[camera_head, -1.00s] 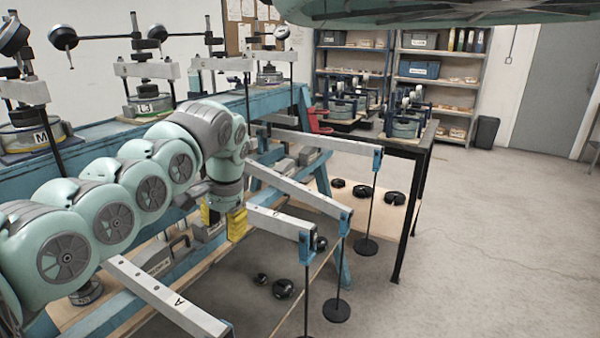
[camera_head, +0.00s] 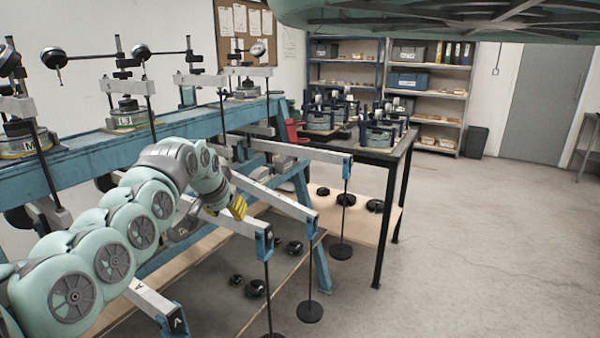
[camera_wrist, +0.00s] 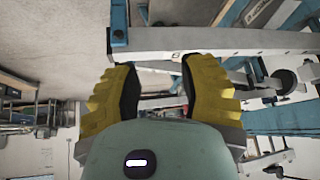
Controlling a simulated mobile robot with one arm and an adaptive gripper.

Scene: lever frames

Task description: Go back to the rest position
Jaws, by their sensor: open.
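My gripper (camera_head: 238,207) has yellow finger pads and is at the end of my bent arm, beside the blue lever bench (camera_head: 90,160). In the wrist view my gripper (camera_wrist: 160,68) shows two yellow fingers spread apart with nothing between them. A silver lever beam (camera_wrist: 230,40) crosses just beyond the fingertips there. In the head view, silver lever beams (camera_head: 283,203) with blue end caps stick out from the bench near my gripper. Round black hanger weights (camera_head: 310,312) hang on rods from their ends. I cannot tell whether a finger touches a beam.
A dark table (camera_head: 385,155) with more devices stands behind the bench. Loose black weights (camera_head: 255,288) lie on the low board. Shelves (camera_head: 430,110), a bin (camera_head: 477,142) and a grey door (camera_head: 540,105) are at the back. Open floor (camera_head: 480,240) lies to the right.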

